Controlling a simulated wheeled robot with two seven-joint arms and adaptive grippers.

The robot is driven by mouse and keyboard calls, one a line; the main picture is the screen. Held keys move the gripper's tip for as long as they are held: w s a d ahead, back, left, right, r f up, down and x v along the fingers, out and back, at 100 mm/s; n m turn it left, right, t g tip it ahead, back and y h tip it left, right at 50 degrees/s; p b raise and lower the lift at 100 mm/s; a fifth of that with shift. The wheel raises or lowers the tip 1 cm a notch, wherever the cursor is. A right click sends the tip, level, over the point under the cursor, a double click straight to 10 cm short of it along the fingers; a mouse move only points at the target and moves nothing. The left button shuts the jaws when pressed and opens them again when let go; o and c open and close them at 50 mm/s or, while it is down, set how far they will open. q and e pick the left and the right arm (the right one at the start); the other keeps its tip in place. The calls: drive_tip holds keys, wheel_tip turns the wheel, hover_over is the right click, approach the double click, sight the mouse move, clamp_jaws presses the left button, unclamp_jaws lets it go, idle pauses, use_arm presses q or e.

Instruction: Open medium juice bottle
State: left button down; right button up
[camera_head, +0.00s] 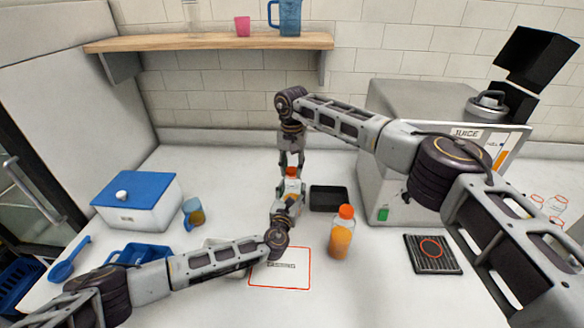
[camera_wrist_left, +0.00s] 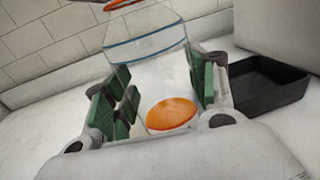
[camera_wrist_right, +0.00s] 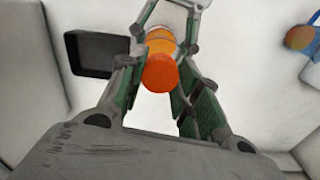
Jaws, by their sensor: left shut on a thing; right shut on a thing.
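My left gripper (camera_head: 289,200) is shut on the bottle's body from the near side. In the left wrist view the bottle (camera_wrist_left: 150,50) sits between the green finger pads, with an orange patch low on it. My right gripper (camera_head: 291,166) points down from above and is shut on the cap. In the right wrist view the cap (camera_wrist_right: 160,76) lies between the fingers. Whether the cap is still seated on the neck I cannot tell.
A larger orange juice bottle (camera_head: 341,238) with an orange cap stands to the right. A black tray (camera_head: 328,209) lies behind it. The juicer (camera_head: 398,100) is at the right, a blue-lidded box (camera_head: 137,217) and orange-filled cup (camera_head: 194,214) at the left. A red-outlined sign (camera_head: 292,280) lies in front.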

sight(292, 170)
drive_tip(key=shift+n, duration=0.9)
drive_tip(key=shift+r, duration=1.2)
idle(0.4)
drive_tip(key=shift+r, duration=1.95)
use_arm(q)
drive_tip(key=shift+c, duration=2)
unclamp_jaws()
drive_tip(key=shift+s, duration=0.1)
